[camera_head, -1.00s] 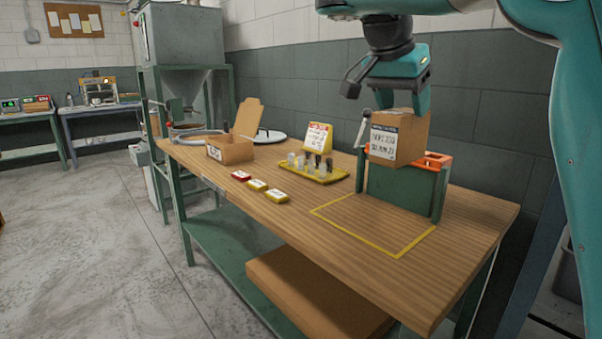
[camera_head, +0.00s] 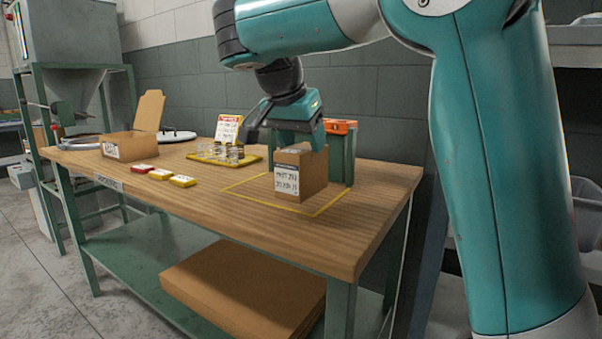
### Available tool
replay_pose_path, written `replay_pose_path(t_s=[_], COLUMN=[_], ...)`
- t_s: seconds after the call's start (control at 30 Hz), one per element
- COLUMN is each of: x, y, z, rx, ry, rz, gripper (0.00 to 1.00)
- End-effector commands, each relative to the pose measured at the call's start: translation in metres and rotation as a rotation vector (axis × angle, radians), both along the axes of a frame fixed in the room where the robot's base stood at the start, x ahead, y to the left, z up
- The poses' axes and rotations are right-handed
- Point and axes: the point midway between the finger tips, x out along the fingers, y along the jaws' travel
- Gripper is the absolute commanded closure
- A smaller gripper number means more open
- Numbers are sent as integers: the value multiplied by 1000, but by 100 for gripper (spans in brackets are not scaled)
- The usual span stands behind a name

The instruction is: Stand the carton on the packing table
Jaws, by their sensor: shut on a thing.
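The brown carton (camera_head: 313,172), with a white printed label on its front, is upright over the yellow outlined area (camera_head: 240,192) of the wooden packing table (camera_head: 330,232). My gripper (camera_head: 299,145) is above it, shut on its top part. The fingertips are partly hidden by the carton. The carton's base is at or just above the tabletop; I cannot tell whether it touches.
A green stand with an orange top (camera_head: 340,127) is close behind the carton. Flat cardboard (camera_head: 245,290) lies on the lower shelf.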

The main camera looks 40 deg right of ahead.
Motion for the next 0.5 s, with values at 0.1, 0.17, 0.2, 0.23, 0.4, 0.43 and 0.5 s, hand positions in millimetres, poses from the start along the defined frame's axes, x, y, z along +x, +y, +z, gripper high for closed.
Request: replay_pose_path(t_s=[0.1, 0.17, 0.2, 0.23, 0.4, 0.43, 0.5], x=[0, 0, 0, 0, 0, 0, 0], y=[0, 0, 0, 0, 0, 0, 0], z=[-15, -26, -33, -37, -41, -40, -40], rx=[0, 0, 0, 0, 0, 0, 0], ry=[0, 0, 0, 1, -2, -2, -2], rz=[-1, 0, 0, -1, 0, 0, 0], gripper=[100, 100, 100, 100, 100, 100, 100])
